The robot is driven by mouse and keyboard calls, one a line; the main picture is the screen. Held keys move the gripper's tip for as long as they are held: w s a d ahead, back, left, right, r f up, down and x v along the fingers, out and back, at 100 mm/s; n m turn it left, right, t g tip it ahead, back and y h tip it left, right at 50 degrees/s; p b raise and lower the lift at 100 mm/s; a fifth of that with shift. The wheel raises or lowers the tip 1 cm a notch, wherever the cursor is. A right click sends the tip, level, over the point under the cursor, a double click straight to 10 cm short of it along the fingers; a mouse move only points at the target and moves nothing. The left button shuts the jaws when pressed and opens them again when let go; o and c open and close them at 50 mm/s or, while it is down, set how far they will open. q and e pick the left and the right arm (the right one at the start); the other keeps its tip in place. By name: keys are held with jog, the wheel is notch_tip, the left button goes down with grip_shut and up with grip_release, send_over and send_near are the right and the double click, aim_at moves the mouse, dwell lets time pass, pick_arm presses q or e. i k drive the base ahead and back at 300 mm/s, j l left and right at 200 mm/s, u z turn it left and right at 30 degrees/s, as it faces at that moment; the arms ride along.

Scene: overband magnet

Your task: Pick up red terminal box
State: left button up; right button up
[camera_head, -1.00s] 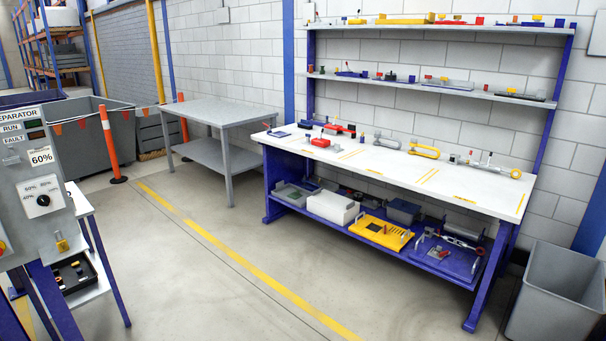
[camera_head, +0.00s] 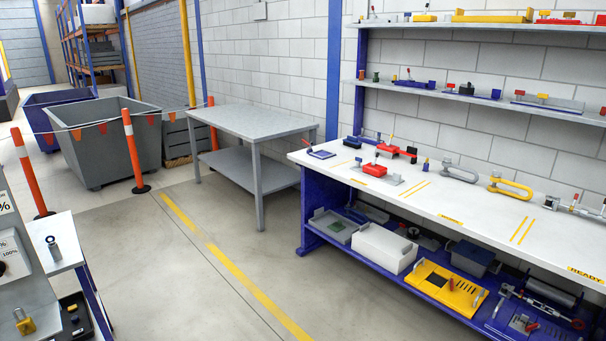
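A small red box (camera_head: 375,170) sits on the white top of the workbench (camera_head: 470,207), towards its left end, beside a thin grey plate. A larger red piece with dark parts (camera_head: 397,149) stands just behind it. I cannot tell for certain which of these is the red terminal box. Neither of my grippers is in view.
Shelves above and below hold more parts. A grey table (camera_head: 250,120) stands left of the bench. The floor in front (camera_head: 210,270) is clear. A control cabinet edge (camera_head: 20,255) is at left.

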aim_at(380, 172)
jog(key=i+z, duration=0.15)
jog(key=i, duration=0.45)
jog(key=i+j+z, duration=0.15)
jog(key=i, duration=0.4)
jog(key=i+j+z, duration=0.2)
jog(key=i, duration=0.4)
jog(key=i+j+z, duration=1.1)
jog(key=i+j, duration=0.1)
jog(key=j, duration=0.05)
